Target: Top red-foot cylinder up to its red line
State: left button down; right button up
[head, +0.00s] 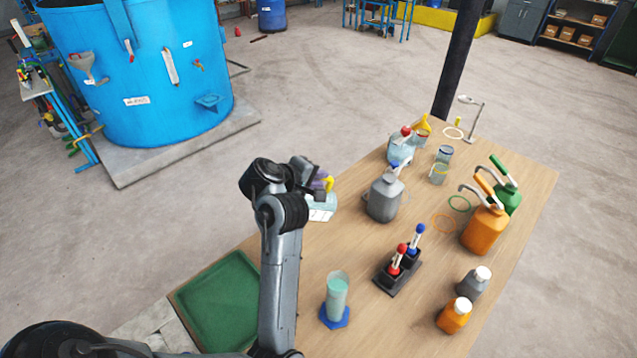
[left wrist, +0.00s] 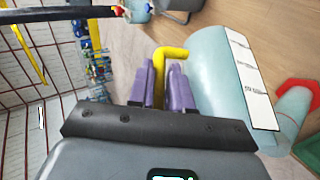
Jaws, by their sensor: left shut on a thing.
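My left gripper (head: 322,183) is shut on the yellow handle (left wrist: 160,75) of a pale blue jug (head: 320,206). The purple fingers (left wrist: 167,88) sit on either side of the handle in the left wrist view. A white label strip (left wrist: 250,80) runs along the jug. The red-foot cylinder shows at the right edge of the left wrist view, with its red foot (left wrist: 298,94) and pale teal tube (left wrist: 288,122) partly cut off. I cannot read its line or level. It does not show in the head view. My right gripper is not in view.
A blue-foot cylinder (head: 336,297) with pale teal liquid stands near a green tray (head: 222,303). A grey jug (head: 384,200) stands right of my gripper. A black rack (head: 398,274) holds red- and blue-topped items. Orange and green pump bottles (head: 485,230) stand farther right.

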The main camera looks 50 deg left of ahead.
pick_arm(q)
jog(key=shift+s+a+r+t+b, duration=0.15)
jog(key=shift+s+r+t+b, duration=0.25)
jog(key=shift+b, duration=0.7)
jog(key=shift+s+a+r+n+t+b, duration=0.25)
jog(key=shift+s+t+b, duration=0.2)
jog(key=shift+b, duration=0.75)
jog(key=shift+s+r+n+t+b, duration=0.15)
jog(key=shift+s+r+t+b, duration=0.25)
jog(key=shift+b, duration=0.8)
jog(key=shift+w, duration=0.1)
jog(key=shift+d+f, duration=0.1)
